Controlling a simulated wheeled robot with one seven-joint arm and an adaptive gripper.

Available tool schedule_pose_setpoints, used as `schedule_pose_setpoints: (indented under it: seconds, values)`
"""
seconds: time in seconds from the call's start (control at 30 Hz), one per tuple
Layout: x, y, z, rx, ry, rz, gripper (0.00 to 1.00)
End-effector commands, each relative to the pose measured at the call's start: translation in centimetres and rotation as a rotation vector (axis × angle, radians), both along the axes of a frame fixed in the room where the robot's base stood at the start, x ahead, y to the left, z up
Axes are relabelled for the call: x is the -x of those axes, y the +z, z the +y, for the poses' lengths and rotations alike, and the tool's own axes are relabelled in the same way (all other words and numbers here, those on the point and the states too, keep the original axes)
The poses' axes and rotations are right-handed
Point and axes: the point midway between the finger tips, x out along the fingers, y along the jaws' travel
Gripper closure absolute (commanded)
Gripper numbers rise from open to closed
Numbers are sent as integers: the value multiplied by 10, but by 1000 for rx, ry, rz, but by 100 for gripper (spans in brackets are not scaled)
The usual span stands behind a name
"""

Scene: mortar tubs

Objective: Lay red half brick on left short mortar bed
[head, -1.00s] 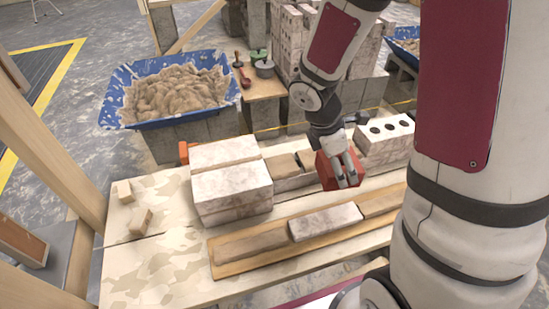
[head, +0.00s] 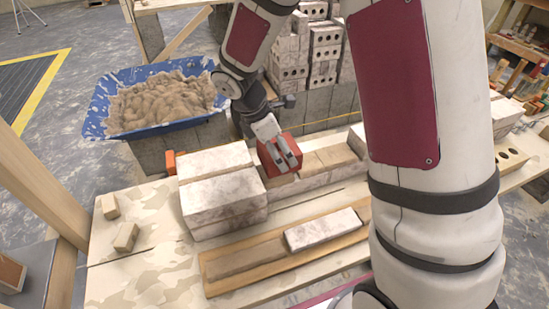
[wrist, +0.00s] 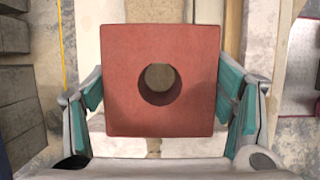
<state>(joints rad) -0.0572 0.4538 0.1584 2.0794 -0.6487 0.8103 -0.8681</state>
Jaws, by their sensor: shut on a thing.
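My gripper (head: 285,160) is shut on the red half brick (head: 270,152), with a finger on each side of it. In the wrist view the red half brick (wrist: 160,120) sits square between the pads, its round hole facing the camera. It is just right of the pale bricks at the left end of the low wall, over the course. A tan surface shows through the hole. The left short mortar bed is mostly hidden by the brick and fingers; I cannot tell whether the brick touches it. Tan mortar (head: 328,158) shows on the course to the right.
Pale bricks (head: 222,193) stand stacked close on the left. A pale brick (head: 322,229) lies on a wooden board (head: 232,283) in front. A blue mortar tub (head: 100,108) stands behind. Two small wood blocks (head: 125,237) lie at the left. A yellow line runs behind the wall.

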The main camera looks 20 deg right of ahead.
Motion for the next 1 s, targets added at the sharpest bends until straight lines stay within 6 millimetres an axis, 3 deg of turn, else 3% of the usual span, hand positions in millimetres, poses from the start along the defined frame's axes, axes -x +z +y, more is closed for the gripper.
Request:
schedule_pose_setpoints:
  seconds: [0.27,0.53,0.93,0.97,1.0]
  values:
    - [-9,-5,9,1,0,0,85]
    - [-9,-35,9,1,0,0,85]
    - [-9,-39,8,1,-1,-1,85]
    - [-9,-39,8,1,-1,0,21]
    - [-8,-39,8,1,-1,0,12]
